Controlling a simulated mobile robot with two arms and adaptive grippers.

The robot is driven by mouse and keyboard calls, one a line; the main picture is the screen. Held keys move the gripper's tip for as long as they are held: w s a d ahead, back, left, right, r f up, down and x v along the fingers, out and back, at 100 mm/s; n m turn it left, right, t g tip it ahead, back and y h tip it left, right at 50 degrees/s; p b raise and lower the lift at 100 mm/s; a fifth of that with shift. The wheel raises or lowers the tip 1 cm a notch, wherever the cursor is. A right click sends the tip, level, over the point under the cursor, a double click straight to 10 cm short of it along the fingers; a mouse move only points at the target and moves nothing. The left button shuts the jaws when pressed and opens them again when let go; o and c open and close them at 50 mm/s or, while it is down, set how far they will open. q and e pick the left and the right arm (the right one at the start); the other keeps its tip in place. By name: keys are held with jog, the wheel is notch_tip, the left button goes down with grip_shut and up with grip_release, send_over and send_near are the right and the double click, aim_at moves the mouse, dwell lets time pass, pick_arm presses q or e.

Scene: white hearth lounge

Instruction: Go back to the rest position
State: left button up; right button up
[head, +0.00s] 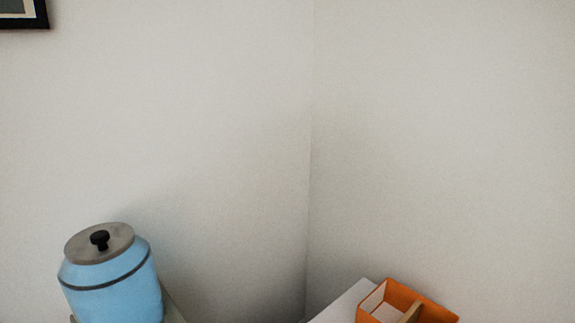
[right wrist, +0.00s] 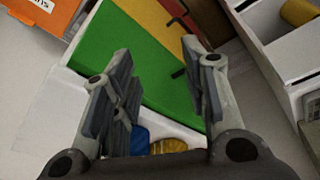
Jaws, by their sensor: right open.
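My right gripper (right wrist: 160,90) shows in the right wrist view with its two fingers spread apart and nothing between them. Behind the fingers is a panel with green (right wrist: 125,50), yellow and red areas. Part of it is hidden by the fingers. Neither gripper shows in the head view, and my left gripper is in no view.
In the head view a blue lidded jar (head: 115,285) stands at lower left and an orange divided box (head: 395,290) at lower right, by a wall corner. The right wrist view shows an orange thing (right wrist: 45,20) and a white compartmented box (right wrist: 285,50) close by.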

notch_tip(320, 180, down, 16)
jog(key=s+f+b, duration=0.1)
jog(key=s+b, duration=0.1)
jog(key=b, duration=0.1)
jog(key=s+d+f+g+b, duration=0.1)
jog(key=s+f+b, duration=0.1)
jog(key=s+f, duration=0.7)
jog(key=s+d+f+g+b, duration=0.1)
jog(key=s+d+f+b, duration=0.1)
jog(key=s+f, duration=0.7)
notch_tip(320, 180, down, 7)
jog(key=shift+r+b, duration=0.15)
jog(key=shift+b, duration=0.3)
